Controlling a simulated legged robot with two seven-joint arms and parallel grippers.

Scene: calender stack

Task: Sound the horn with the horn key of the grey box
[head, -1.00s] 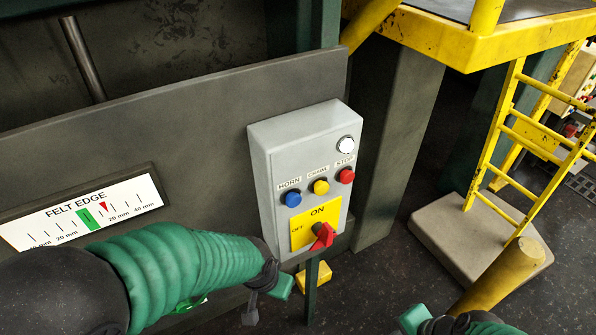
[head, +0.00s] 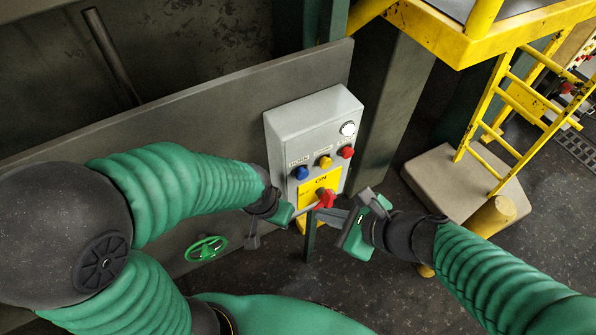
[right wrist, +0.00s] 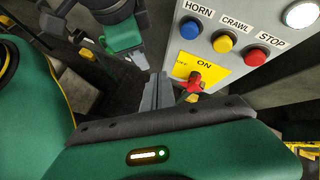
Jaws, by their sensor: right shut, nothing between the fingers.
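The grey box (head: 312,112) stands upright in the middle of the head view. Its horn key is the blue button (head: 302,173) under the HORN label, at the left of the row; it also shows clearly in the right wrist view (right wrist: 190,29). My right gripper (head: 325,214) is shut and empty, below the keys and by the red switch handle (head: 325,198). In the right wrist view its fingers (right wrist: 157,92) lie left of that handle, apart from the horn key. My left gripper (head: 268,222) hangs left of the box's lower edge; its jaw opening is unclear.
A yellow button (head: 325,162) and a red button (head: 347,152) sit right of the horn key, with a white lamp (head: 348,129) above. A green handwheel (head: 206,249) is at lower left. A yellow ladder (head: 500,110) stands at right.

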